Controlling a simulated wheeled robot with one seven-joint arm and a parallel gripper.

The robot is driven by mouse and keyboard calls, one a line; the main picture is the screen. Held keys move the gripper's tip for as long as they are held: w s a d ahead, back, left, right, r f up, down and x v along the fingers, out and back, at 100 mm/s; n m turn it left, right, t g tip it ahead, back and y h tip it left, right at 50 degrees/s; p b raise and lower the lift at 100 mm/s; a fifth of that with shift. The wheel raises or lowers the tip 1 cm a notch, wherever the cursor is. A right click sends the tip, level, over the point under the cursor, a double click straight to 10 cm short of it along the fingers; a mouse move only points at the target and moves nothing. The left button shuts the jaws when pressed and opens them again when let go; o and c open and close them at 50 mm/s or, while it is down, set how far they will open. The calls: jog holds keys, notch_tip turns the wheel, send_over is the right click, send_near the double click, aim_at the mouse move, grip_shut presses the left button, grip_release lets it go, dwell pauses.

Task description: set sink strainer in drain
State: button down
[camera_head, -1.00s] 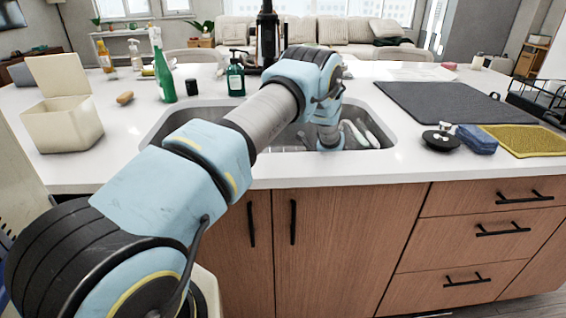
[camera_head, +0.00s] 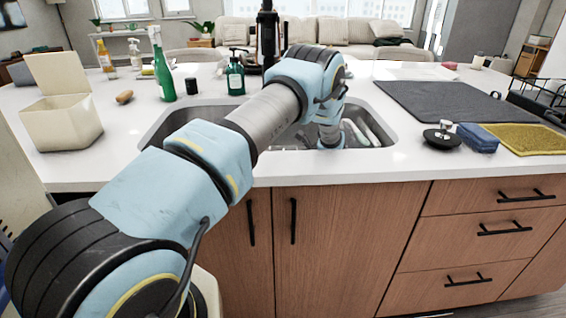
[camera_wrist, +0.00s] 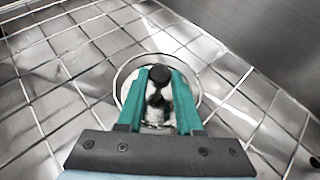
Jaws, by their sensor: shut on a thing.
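In the wrist view, my gripper (camera_wrist: 160,88) has its teal fingers closed around a small part with a round black knob (camera_wrist: 159,74), apparently the sink strainer. Most of the strainer's body is hidden between and below the fingers. A round ring (camera_wrist: 122,74) in the wire rack encircles the fingertips from above, apparently around the drain. The drain opening itself is mostly hidden, so I cannot tell whether the strainer touches it. In the head view, my arm reaches down into the steel sink (camera_head: 160,128), and my gripper is hidden there.
A wire rack (camera_wrist: 62,72) covers the sink floor. A black round stopper-like item (camera_head: 440,139), blue sponge (camera_head: 478,138) and yellow cloth (camera_head: 528,138) lie right of the sink. A dark mat (camera_head: 440,103) lies behind them. Green bottle (camera_head: 163,72) and cream box (camera_head: 62,122) stand left.

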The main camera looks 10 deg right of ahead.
jog(key=shift+f, duration=0.1)
jog(key=shift+c, duration=2.4)
grip_release()
jog(key=shift+s, duration=0.1)
